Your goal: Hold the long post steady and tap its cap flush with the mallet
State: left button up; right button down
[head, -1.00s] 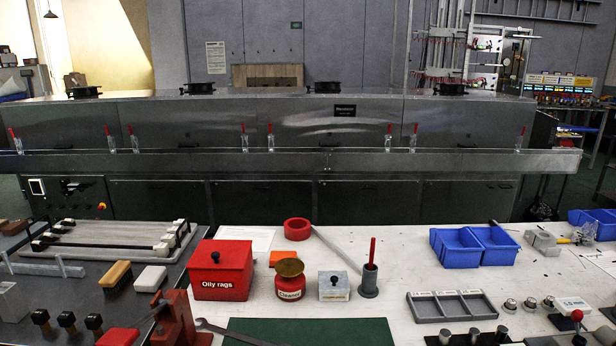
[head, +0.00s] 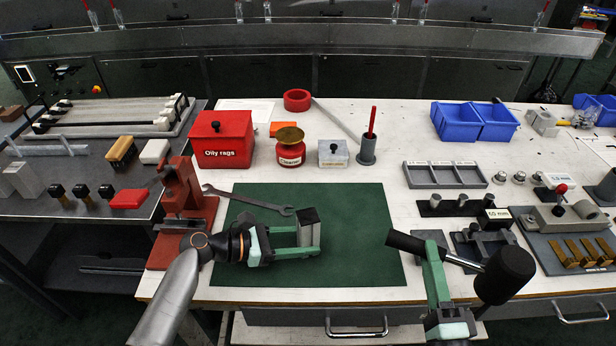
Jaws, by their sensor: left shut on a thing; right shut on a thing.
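My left gripper (head: 308,242) reaches in from the left over the green mat (head: 350,205). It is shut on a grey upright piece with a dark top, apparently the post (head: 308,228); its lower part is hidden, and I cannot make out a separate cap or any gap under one. My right gripper (head: 430,248) is shut on the black grip of the mallet (head: 504,274). The mallet's black head is at the right end of its thin grey handle, near the table's front edge, to the right of the post and apart from it.
A red vise-like stand (head: 180,200) and a wrench (head: 250,200) are left of and on the mat. The red oily rags box (head: 222,140), red cleaner can (head: 290,152) and grey holder (head: 367,150) stand behind. A grey tray (head: 445,175) and small parts crowd the right.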

jog(key=shift+r, duration=0.1)
dwell(0.4)
jog(key=w+a+r+n+g+y, duration=0.1)
jog(key=a+r+n+g+y, duration=0.25)
jog(key=a+y, duration=0.4)
jog(key=w+a+r+n+g+y, duration=0.15)
jog(key=a+n+g+y, duration=0.3)
jog(key=a, duration=0.65)
jog(key=w+a+r+n+g+y, duration=0.1)
jog(key=a+r+n+g+y, duration=0.2)
jog(key=a+n+y, duration=0.45)
jog(key=shift+a+f+m+g+h, duration=0.1)
jog(key=shift+a+f+m+h, duration=0.2)
jog(key=shift+f, duration=0.45)
jog(key=shift+a+f+m+g+h, duration=0.1)
jog(key=shift+f+m, duration=0.3)
jog(key=shift+f, duration=0.35)
jog(key=shift+a+f+m+g+h, duration=0.1)
jog(key=shift+a+f+m+h, duration=0.2)
jog(key=shift+f, duration=0.45)
jog(key=shift+d, duration=0.1)
jog(key=shift+r, duration=2.5)
